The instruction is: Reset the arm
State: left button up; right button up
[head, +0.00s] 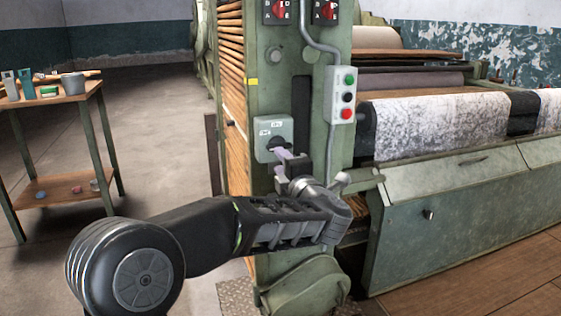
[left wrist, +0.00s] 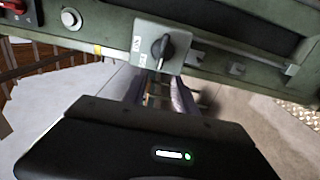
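My left arm comes in from the lower left in the head view. My left gripper (head: 281,158) is held up in front of the green machine post, close to a grey switch box (head: 266,133) with a dark rotary knob (head: 276,145). In the left wrist view the switch box (left wrist: 150,58) and its black knob (left wrist: 163,47) are just beyond the gripper fingers (left wrist: 160,78). Nothing shows between the fingers, but their gap is hard to judge, and I cannot tell whether they touch the knob. My right gripper is not in view.
A button box (head: 341,95) with green, black and red buttons is mounted on the post, right of the switch box. The machine's green front cover (head: 465,200) stands at the right. A wooden table (head: 62,98) holding small items stands at the left, with open floor between.

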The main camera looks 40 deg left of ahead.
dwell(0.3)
